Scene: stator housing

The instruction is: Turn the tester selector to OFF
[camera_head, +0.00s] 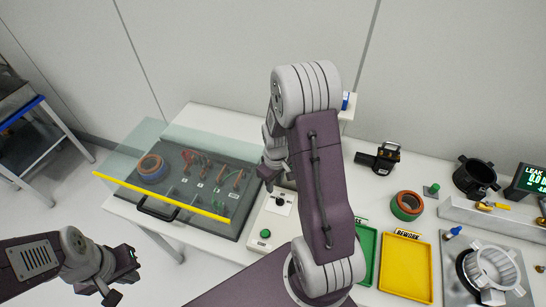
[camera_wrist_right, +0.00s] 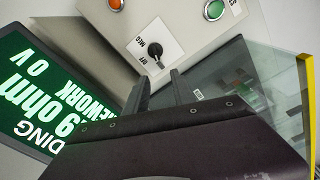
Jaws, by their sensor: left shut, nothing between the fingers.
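The tester (camera_head: 262,219) is a pale box on the bench in the middle of the head view, and its face fills the top of the right wrist view. Its selector is a black knob (camera_wrist_right: 155,48) on a white plate, with OFF and MEG printed on the plate's left side. Which mark the knob points to is unclear. My right gripper (camera_wrist_right: 157,85) is open and empty, with its two dark fingertips just short of the knob. In the head view my right arm partly hides that gripper. My left gripper (camera_head: 125,276) is shut and empty at the lower left, away from the bench.
A green button (camera_wrist_right: 213,10) and an orange lamp (camera_wrist_right: 115,4) flank the selector. A green-lit display (camera_wrist_right: 38,95) stands close by. Left of the tester is a clear guard with a yellow edge (camera_head: 160,195). A green tray and a yellow tray (camera_head: 405,266) lie to the right.

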